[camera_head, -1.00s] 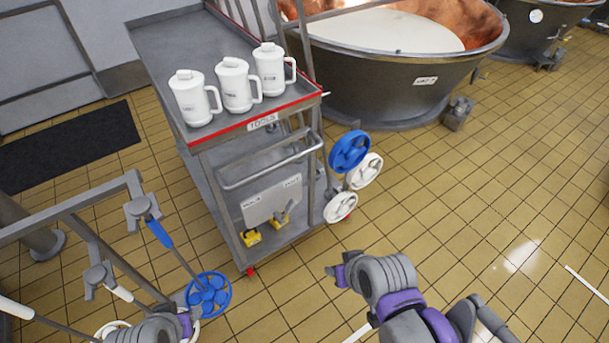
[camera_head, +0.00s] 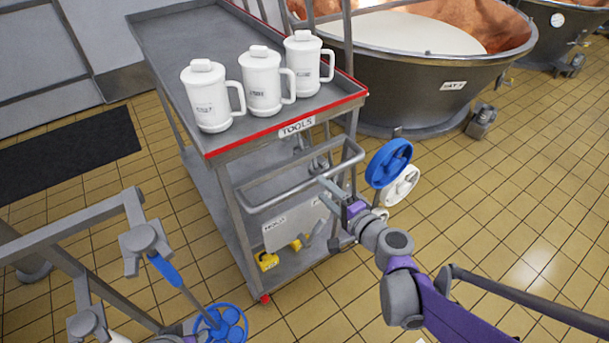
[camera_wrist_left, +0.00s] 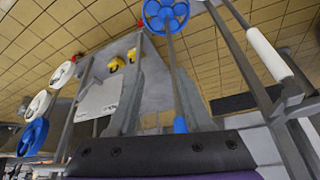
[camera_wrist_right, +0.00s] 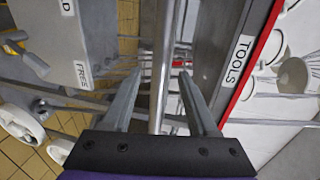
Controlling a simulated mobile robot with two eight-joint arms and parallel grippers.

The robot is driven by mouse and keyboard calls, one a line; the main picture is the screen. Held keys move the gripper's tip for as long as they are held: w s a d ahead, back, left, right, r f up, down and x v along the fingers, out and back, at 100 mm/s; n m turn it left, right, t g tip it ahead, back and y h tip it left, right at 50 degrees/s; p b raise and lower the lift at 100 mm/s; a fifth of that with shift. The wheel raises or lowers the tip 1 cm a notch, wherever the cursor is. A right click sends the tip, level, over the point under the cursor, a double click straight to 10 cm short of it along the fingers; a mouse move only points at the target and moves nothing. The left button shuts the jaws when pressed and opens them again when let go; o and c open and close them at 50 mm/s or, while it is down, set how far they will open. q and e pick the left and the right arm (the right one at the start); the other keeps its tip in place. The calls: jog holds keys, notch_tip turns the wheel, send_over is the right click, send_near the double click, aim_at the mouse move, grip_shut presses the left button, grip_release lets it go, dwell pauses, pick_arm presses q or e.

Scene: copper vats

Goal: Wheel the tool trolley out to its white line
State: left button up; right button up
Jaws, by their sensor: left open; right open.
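The grey tool trolley (camera_head: 282,136) has a red front edge and a TOOLS label. Its push handle (camera_head: 265,207) is a bent grey bar below the top. My right gripper (camera_head: 328,192) is at the handle's right part. In the right wrist view the handle bar (camera_wrist_right: 160,75) runs between the open fingers, which are not closed on it. Below the handle is a plate (camera_head: 285,228) marked HOLD and FREE, above yellow pedals (camera_head: 268,261). My left gripper, mostly cut off in the head view, has open, empty fingers in the left wrist view (camera_wrist_left: 155,85).
Three white jugs (camera_head: 264,80) stand on the trolley top. A rack (camera_head: 70,217) with a blue-wheeled tool (camera_head: 222,325) is at front left. Blue (camera_head: 388,163) and white wheels are right of the trolley. A copper vat (camera_head: 420,90) stands behind.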

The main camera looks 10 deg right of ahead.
jog(key=x, duration=0.8)
jog(key=shift+w+a+b, duration=0.15)
jog(key=shift+w+b, duration=0.15)
jog(key=shift+b, duration=0.15)
grip_shut()
dwell(0.9)
